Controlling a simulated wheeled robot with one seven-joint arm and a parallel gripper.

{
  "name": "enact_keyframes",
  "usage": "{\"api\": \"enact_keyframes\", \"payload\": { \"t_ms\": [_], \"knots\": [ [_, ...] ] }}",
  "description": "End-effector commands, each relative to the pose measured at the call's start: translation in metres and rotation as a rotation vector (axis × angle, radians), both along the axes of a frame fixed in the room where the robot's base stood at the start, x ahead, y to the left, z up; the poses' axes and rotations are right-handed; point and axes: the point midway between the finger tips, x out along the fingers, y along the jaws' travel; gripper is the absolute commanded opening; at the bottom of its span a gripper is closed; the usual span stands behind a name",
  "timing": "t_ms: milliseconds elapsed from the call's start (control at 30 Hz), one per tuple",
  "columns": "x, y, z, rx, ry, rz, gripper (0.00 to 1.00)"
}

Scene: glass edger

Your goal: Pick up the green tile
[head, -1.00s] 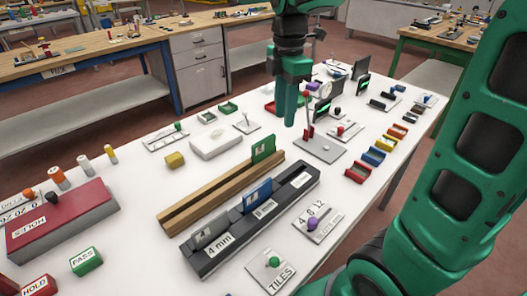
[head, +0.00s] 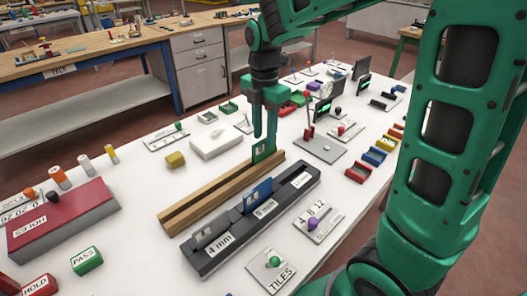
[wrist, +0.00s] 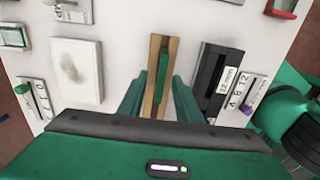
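The green tile (head: 264,150) stands upright in the far end of the slotted wooden rail (head: 205,201). My gripper (head: 264,135) is above that end of the rail, its fingers pointing down and overlapping the tile in the head view. In the wrist view the tile (wrist: 163,68) shows as a narrow green strip in the wooden rail (wrist: 152,105). My gripper (wrist: 160,85) is open there, one finger on each side of the rail, with a gap between fingers and tile. Contact cannot be seen.
A dark slotted rack (head: 290,188) with a blue tile (head: 258,194) and a grey tile (head: 211,230) runs parallel to the wooden rail. A white block (head: 216,143) lies left of the gripper. A lever stand (head: 319,148) is to the right.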

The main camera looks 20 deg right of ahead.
Motion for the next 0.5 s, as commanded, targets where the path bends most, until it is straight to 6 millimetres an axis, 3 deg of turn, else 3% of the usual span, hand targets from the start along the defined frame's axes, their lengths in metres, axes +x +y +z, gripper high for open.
{"api": "enact_keyframes", "payload": {
  "t_ms": [200,500],
  "knots": [
    [-0.001,0.001,-0.026,-0.001,0.002,0.0,0.31],
    [-0.001,0.001,-0.029,0.0,0.001,0.0,0.29]
  ]
}}
